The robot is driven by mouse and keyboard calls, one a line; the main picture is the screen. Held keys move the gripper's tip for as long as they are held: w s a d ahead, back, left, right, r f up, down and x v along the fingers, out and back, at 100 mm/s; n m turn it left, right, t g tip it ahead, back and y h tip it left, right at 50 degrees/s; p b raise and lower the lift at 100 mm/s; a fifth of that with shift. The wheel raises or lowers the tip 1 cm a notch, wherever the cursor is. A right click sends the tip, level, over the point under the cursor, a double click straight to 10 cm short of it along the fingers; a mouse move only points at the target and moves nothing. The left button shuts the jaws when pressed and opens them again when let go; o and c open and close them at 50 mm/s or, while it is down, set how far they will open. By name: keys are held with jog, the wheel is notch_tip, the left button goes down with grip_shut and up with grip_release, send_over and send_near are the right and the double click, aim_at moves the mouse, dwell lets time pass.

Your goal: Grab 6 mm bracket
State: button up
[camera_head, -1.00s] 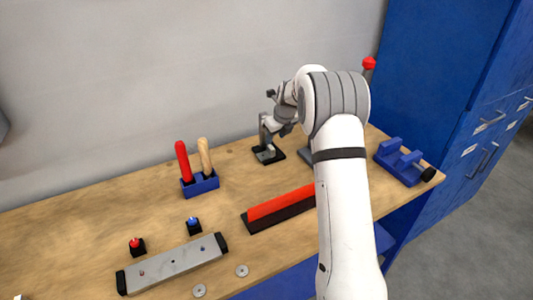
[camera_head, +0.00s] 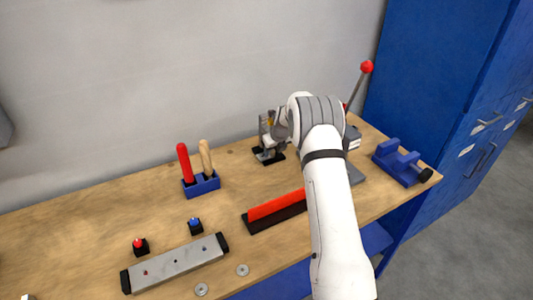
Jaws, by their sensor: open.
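A small grey upright part on a black base (camera_head: 268,157) stands at the back of the workbench, near the wall. It may be the 6 mm bracket, but no size marking can be read. My gripper (camera_head: 269,134) is small in the picture and is open at this part, close to or around its upper end. Whether it touches the part cannot be told. My wrist and forearm hide the area just right of it. A small yellowish patch shows behind the gripper.
A blue holder (camera_head: 201,187) with red and wooden handles stands left. A red-and-black bar (camera_head: 275,208) lies in front. A lever press with a red knob (camera_head: 367,67) and a blue vise (camera_head: 402,162) stand right. A grey metal bar (camera_head: 175,264) lies front left.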

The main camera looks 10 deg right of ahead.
grip_shut()
dwell(0.3)
jog(key=shift+r, duration=0.15)
